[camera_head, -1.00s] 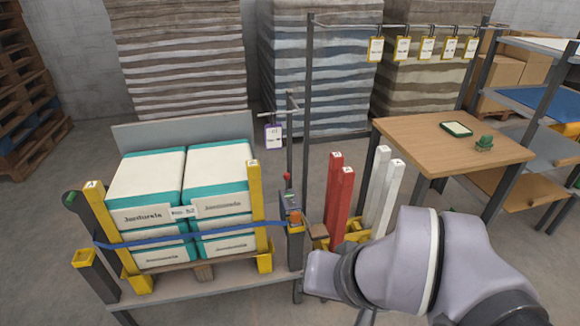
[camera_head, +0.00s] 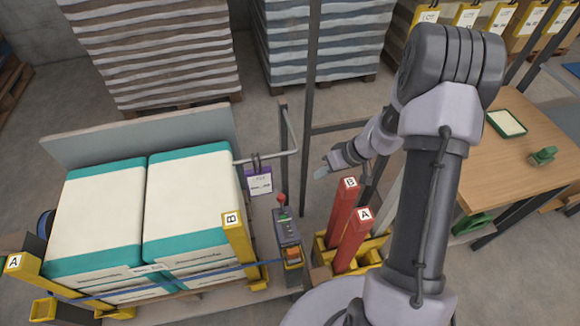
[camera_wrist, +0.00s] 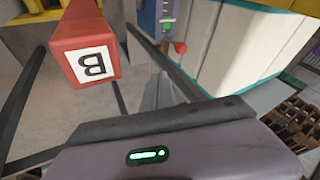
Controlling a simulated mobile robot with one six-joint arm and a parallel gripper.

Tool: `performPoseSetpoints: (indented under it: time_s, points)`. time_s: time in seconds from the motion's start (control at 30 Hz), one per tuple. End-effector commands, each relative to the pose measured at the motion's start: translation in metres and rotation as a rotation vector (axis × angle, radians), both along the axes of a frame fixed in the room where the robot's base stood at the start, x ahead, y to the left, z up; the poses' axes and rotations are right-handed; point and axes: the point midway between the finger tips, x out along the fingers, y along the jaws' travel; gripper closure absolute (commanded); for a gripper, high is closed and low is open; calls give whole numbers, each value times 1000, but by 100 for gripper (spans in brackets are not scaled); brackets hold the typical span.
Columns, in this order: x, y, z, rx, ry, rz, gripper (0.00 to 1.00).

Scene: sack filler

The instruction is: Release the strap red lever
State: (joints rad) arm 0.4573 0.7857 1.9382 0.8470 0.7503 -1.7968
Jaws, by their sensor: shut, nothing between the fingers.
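A small red-knobbed lever (camera_head: 281,198) stands upright on top of a grey control box (camera_head: 287,232) at the pallet's right end. The red knob also shows in the wrist view (camera_wrist: 181,47), beside the box's green light (camera_wrist: 168,26). The box has an orange part (camera_head: 292,254) low on its front. A blue strap (camera_head: 215,274) runs across the front of the teal-and-white sacks (camera_head: 190,205) toward the box. My gripper (camera_head: 322,170) is shut and empty, up and to the right of the red knob in the head view, apart from it.
Red posts marked B (camera_head: 345,205) and A (camera_head: 353,240) stand in a yellow rack close below my gripper. A yellow post B (camera_head: 238,248) stands left of the box. A purple-framed tag (camera_head: 259,181) hangs from a rail. A wooden table (camera_head: 485,150) is at right.

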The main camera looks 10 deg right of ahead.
Motion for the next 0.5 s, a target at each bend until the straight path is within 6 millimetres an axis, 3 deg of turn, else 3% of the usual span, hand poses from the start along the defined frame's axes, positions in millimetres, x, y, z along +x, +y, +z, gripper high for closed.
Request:
performPoseSetpoints:
  time_s: [0.3, 0.5]
  points:
    - [1, 1, -3, 1, 0, 1, 100]
    - [9, 16, -33, 1, 2, 2, 100]
